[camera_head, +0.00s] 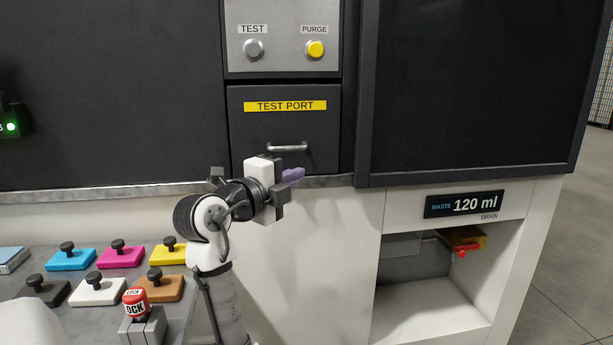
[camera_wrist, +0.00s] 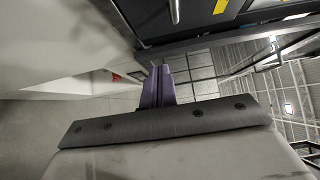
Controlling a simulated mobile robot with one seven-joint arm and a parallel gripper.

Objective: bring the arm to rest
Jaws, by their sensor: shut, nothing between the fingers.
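My gripper (camera_head: 294,175) shows in the head view in front of the machine, just below and right of the test port drawer's handle. Its purple fingers are together, with nothing between them, and point to the right. In the wrist view the purple fingers (camera_wrist: 158,88) lie side by side in the middle, above the dark gripper bar. My arm is bent at the elbow and rises from the bottom of the head view. The gripper appears apart from the machine, but the exact gap is hard to tell.
The test port drawer (camera_head: 285,130) is shut, with a silver handle (camera_head: 288,147). A metal ledge (camera_head: 110,194) runs below the dark panel. Coloured blocks with black knobs, such as the magenta one (camera_head: 120,258), and a red lock button (camera_head: 135,302) are at lower left. A waste bay (camera_head: 430,312) is open at right.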

